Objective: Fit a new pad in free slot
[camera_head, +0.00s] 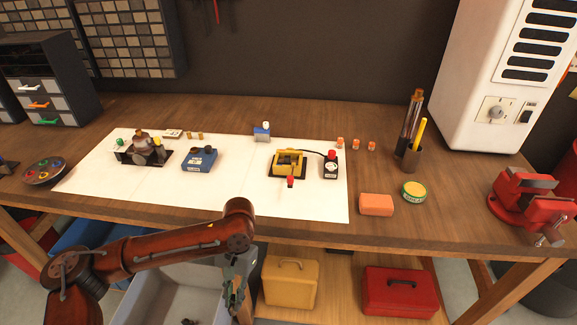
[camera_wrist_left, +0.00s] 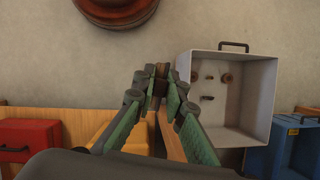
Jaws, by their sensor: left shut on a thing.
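My left gripper (camera_head: 235,290) hangs in front of the workbench, below its front edge, near the grey bin. In the left wrist view its fingers (camera_wrist_left: 160,78) are closed together on a small brown piece (camera_wrist_left: 158,86); the fingers hide most of it, so I cannot tell whether it is a pad. A yellow fixture (camera_head: 288,160) on a dark base stands on the white mat (camera_head: 235,196), with a red-tipped lever in front. Its slots are too small to make out. Three small orange blocks (camera_head: 356,144) stand in a row right of the mat. My right gripper is out of view.
The grey bin (camera_wrist_left: 268,103) holds a few small dark pieces. A yellow case (camera_head: 290,283) and a red toolbox (camera_head: 400,291) sit under the bench.

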